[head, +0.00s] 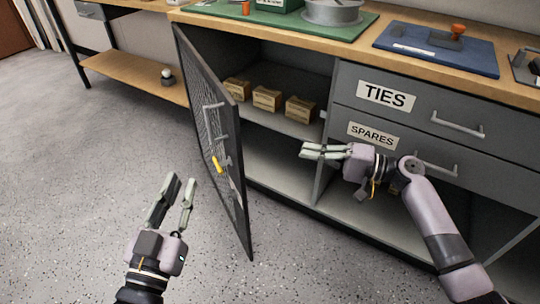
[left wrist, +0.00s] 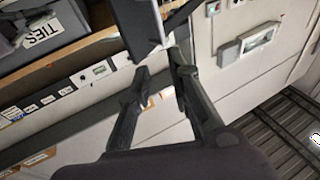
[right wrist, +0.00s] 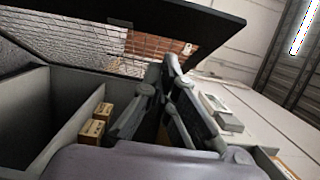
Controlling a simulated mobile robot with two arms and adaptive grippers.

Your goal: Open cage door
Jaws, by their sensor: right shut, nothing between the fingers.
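The mesh cage door (head: 213,133) stands swung out from the cabinet front, hinged at its left side. It has a grey bar handle (head: 217,120) and a yellow latch lever (head: 217,164) on its face. The door's mesh also shows in the right wrist view (right wrist: 75,40). My left gripper (head: 182,184) is open and empty, in front of the door and left of its lower part. My right gripper (head: 304,150) is shut and empty, right of the door, in front of the open compartment.
Several small cardboard boxes (head: 267,98) sit on the shelf inside the cabinet. Drawers labelled TIES (head: 387,96) and SPARES (head: 373,133) with bar handles are at right. A blue mat (head: 440,50) lies on the worktop. The speckled floor at left is clear.

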